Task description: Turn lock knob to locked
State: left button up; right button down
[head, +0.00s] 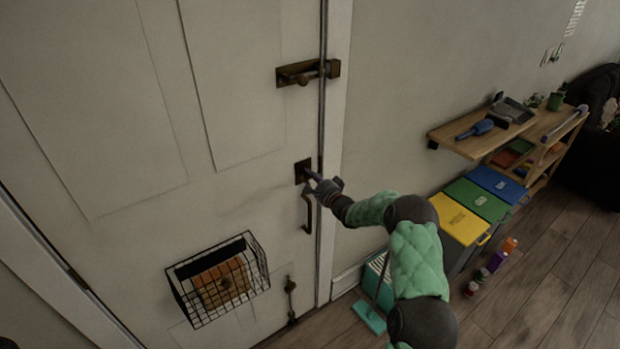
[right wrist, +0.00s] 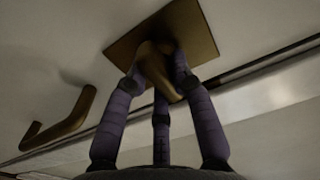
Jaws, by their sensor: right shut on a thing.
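The lock knob (right wrist: 158,72) is a brass turn piece on a square brass plate (right wrist: 192,28) in the right wrist view. In the head view the dark plate (head: 302,167) sits on the white door near its right edge. My right gripper (head: 313,176) reaches the plate from the lower right. In the right wrist view its purple fingers (right wrist: 160,85) are closed around the knob, which sticks out between them at a slant. The fingers hide part of the knob. My left gripper is not in view.
A pull handle (head: 307,211) is just below the lock plate. A brass bolt (head: 308,72) is higher on the door. A wire basket (head: 218,279) hangs lower left. A wooden shelf (head: 463,147) and coloured bins (head: 462,219) stand along the right wall.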

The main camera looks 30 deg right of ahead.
jog(key=c, duration=1)
grip_release()
jog(key=shift+d, duration=0.1)
jog(key=shift+c, duration=0.2)
jog(key=s, duration=1.2)
jog(key=shift+d, duration=0.45)
